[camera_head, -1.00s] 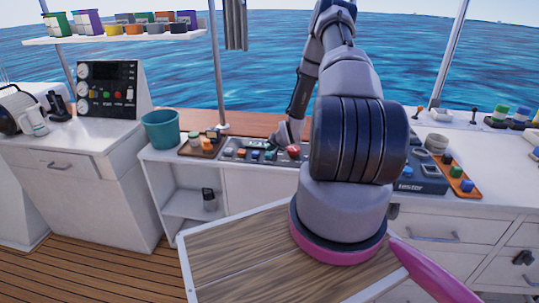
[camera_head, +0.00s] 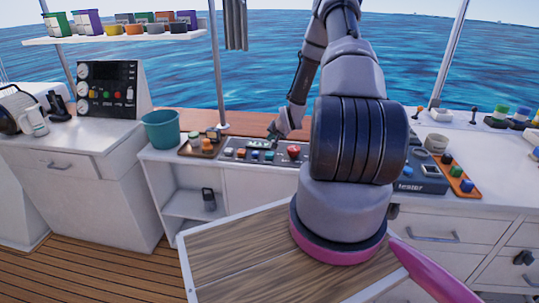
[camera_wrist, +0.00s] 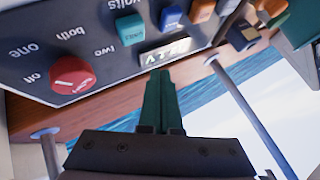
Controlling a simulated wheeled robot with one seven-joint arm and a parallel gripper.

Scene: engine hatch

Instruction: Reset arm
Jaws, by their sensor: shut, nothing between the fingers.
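My gripper (camera_head: 275,134) is over the back edge of the grey control panel (camera_head: 232,152), left of its red knob (camera_head: 293,152). In the wrist view its dark green fingers (camera_wrist: 160,76) are shut together, with nothing seen between them. The fingertips lie just below a small display (camera_wrist: 165,50) in the picture; whether they touch the panel I cannot tell. The wrist view shows the panel upside down, with the red knob (camera_wrist: 72,75) at left and a teal button (camera_wrist: 130,30) and blue button (camera_wrist: 172,17) above the fingers.
A teal bucket (camera_head: 161,130) and a tray of small parts (camera_head: 200,146) stand left of the panel. A tester box (camera_head: 422,178) is to the right. A pole (camera_head: 216,75) rises behind the counter. A wooden hatch (camera_head: 225,255) lies in front. Open air is above the counter.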

